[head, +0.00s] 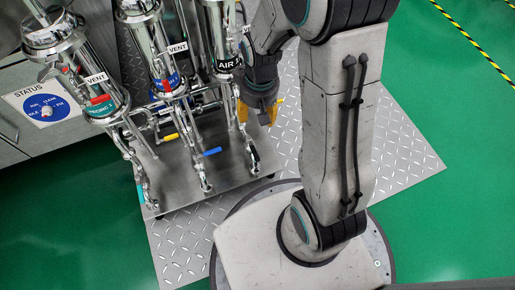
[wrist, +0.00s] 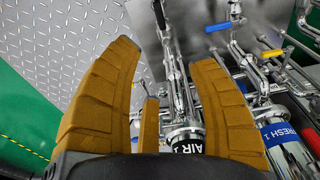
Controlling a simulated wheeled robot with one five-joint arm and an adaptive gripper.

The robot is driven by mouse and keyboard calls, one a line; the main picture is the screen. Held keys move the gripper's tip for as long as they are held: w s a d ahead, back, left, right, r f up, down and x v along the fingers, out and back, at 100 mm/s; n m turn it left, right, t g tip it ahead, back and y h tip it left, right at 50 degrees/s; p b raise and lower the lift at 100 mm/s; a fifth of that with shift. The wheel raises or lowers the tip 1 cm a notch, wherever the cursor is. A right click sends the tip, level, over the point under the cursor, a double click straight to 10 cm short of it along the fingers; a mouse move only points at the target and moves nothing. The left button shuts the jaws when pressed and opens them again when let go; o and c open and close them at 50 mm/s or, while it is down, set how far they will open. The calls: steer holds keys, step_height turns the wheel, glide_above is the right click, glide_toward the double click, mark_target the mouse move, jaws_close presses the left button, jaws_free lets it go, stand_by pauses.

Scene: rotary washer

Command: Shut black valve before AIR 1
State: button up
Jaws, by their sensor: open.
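The AIR 1 column carries a black label band, seen in the head view (head: 228,64) and upside down in the wrist view (wrist: 186,143). A steel pipe (wrist: 178,85) runs from it between my fingers. My gripper, with orange-brown fingers, is open just right of the AIR 1 column in the head view (head: 257,121). In the wrist view (wrist: 164,55) its fingers are spread, apart from the lever.
A blue lever (head: 212,152) and a yellow lever (head: 170,137) sit on neighbouring pipes to the left. FRESH 1 (wrist: 280,133) stands beside AIR 1. A status panel (head: 46,107) is at far left. Tread plate (head: 375,150) lies clear on the right.

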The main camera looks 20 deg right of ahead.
step_height(320, 180, down, 9)
steer(key=w+p, duration=0.3)
steer(key=g+p, duration=0.1)
steer(key=p, duration=0.1)
glide_above(257, 153)
step_height(257, 153, down, 8)
steer(key=shift+w+r, duration=0.1)
steer(key=shift+w, duration=0.05)
steer(key=shift+f+b, duration=1.75)
steer(key=shift+f, duration=2.4)
steer(key=shift+c, duration=0.4)
jaws_close()
